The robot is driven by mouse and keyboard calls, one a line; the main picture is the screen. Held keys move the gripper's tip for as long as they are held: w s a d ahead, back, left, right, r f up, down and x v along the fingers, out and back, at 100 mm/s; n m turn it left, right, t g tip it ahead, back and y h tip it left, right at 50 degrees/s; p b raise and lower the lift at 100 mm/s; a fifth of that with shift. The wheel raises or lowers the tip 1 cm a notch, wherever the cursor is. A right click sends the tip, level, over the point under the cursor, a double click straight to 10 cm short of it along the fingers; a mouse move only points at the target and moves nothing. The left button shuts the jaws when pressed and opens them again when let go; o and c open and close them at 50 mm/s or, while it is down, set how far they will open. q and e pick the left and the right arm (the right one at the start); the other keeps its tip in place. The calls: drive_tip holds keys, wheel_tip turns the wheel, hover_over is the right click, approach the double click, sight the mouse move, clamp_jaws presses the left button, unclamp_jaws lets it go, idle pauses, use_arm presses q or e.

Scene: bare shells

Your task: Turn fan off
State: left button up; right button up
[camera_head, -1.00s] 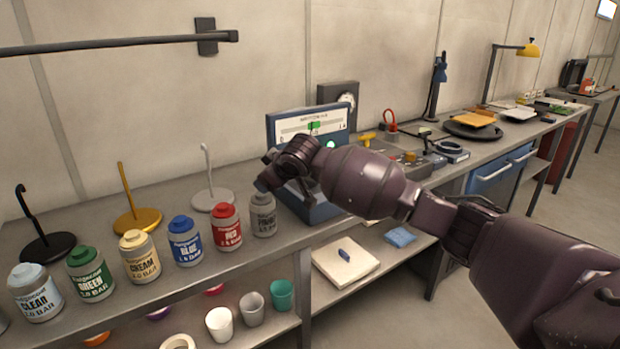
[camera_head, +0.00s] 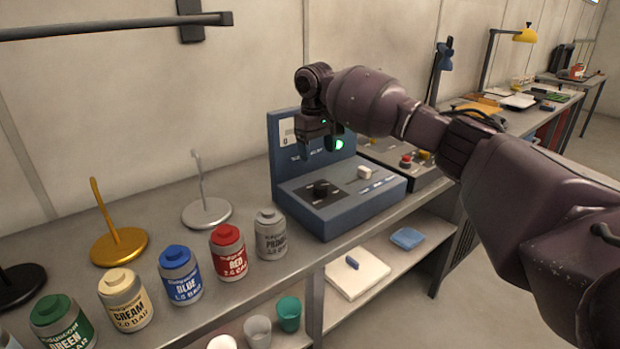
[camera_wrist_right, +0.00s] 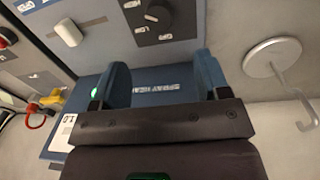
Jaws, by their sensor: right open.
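A blue-grey control box (camera_head: 345,203) stands on the bench, with an upright back panel and a sloped front. It carries a black round knob (camera_head: 321,189) and a pale switch (camera_head: 365,172); both also show in the right wrist view, the knob (camera_wrist_right: 155,16) at the top and the switch (camera_wrist_right: 67,32) at upper left. A green light (camera_head: 338,144) glows on the back panel. Which control is for the fan is too small to read. My right gripper (camera_head: 320,145) hangs above the box before the panel, its fingers (camera_wrist_right: 160,62) apart and empty, touching neither control.
Paint cans, including the red can (camera_head: 228,252) and grey can (camera_head: 270,234), line the bench front. A silver hook stand (camera_head: 207,212) and gold stand (camera_head: 119,246) stand behind. Another control unit (camera_head: 405,160) lies right of the box. A lower shelf holds cups and a white pad (camera_head: 356,273).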

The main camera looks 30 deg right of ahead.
sight(321, 186)
drive_tip(key=f, duration=0.4)
drive_tip(key=shift+s+d+b, duration=0.25)
drive_tip(key=shift+s+b, duration=0.15)
wheel_tip(321, 186, down, 5)
drive_tip(key=shift+d+b, duration=0.1)
drive_tip(key=shift+b, duration=0.35)
drive_tip(key=shift+w+f, duration=0.1)
drive_tip(key=shift+f, duration=0.55)
use_arm(q)
drive_tip(key=shift+s+f, duration=0.35)
drive_tip(key=shift+f, duration=0.35)
drive_tip(key=shift+s, duration=0.1)
use_arm(e)
drive_tip(key=c, duration=0.9)
use_arm(q)
drive_tip(key=shift+s+f, duration=0.1)
drive_tip(key=shift+f, duration=0.1)
